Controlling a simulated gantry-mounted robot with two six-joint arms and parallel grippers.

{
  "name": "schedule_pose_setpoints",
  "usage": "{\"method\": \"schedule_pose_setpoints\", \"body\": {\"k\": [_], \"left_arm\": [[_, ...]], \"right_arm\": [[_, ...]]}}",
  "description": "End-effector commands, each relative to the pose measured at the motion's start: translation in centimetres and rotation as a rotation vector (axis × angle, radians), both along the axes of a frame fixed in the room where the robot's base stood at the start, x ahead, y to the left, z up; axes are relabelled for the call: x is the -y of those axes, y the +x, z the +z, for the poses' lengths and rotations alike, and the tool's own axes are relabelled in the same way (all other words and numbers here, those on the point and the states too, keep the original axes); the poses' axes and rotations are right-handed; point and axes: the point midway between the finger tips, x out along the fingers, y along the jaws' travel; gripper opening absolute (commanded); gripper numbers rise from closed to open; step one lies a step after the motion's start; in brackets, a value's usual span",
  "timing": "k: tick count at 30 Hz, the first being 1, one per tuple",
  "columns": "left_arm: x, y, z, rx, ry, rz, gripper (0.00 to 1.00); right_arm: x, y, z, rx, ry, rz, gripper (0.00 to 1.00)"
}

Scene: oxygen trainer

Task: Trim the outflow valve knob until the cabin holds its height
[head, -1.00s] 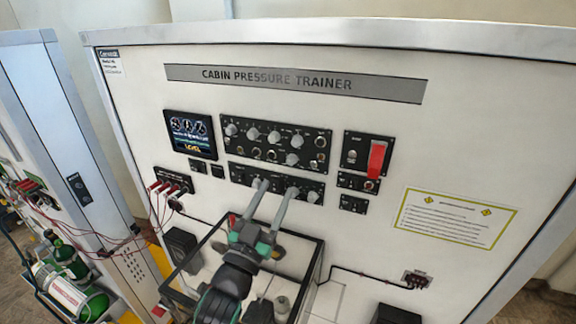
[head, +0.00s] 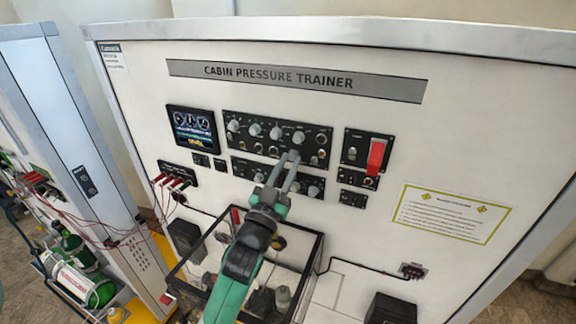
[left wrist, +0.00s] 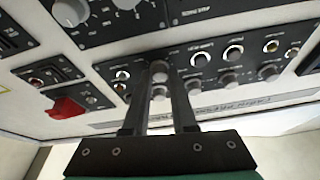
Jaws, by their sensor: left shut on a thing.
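The trainer's upper black panel (head: 318,161) carries a row of pale knobs with another row of small controls below. My left gripper (head: 291,158) reaches up from below and is shut on a pale round knob at the lower right of this panel. In the left wrist view this knob (left wrist: 158,73) sits between the two fingertips. The labels are too small to read, so I cannot tell the outflow valve knob by name. The display (head: 192,132) shows dials and a small yellow word that is too blurred to read. My right gripper is not in view.
A second knob panel (head: 312,189) lies just below. A red switch cover (head: 376,155) is to the right of the knobs. An open-topped, dark-framed box (head: 300,235) stands under my left arm. Red leads (head: 176,184) hang at the left.

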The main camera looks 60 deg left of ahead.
Motion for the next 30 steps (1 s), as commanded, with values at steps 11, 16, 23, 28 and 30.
{"method": "schedule_pose_setpoints", "body": {"k": [11,16,23,28,30], "left_arm": [[-0.1,-0.1,0.2,-0.036,0.039,0.002,0.0],[-0.1,-0.1,0.0,-0.037,0.042,0.001,0.0],[-0.1,-0.1,0.0,-0.036,0.041,0.001,0.55],[-0.1,0.0,0.0,-0.037,0.04,0.001,0.55],[0.0,0.0,0.0,-0.037,0.04,0.001,0.55]], "right_arm": [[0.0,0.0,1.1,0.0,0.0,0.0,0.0],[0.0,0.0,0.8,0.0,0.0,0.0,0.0],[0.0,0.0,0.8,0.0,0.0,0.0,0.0],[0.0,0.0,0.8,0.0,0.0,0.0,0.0],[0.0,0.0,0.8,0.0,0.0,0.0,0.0]]}}
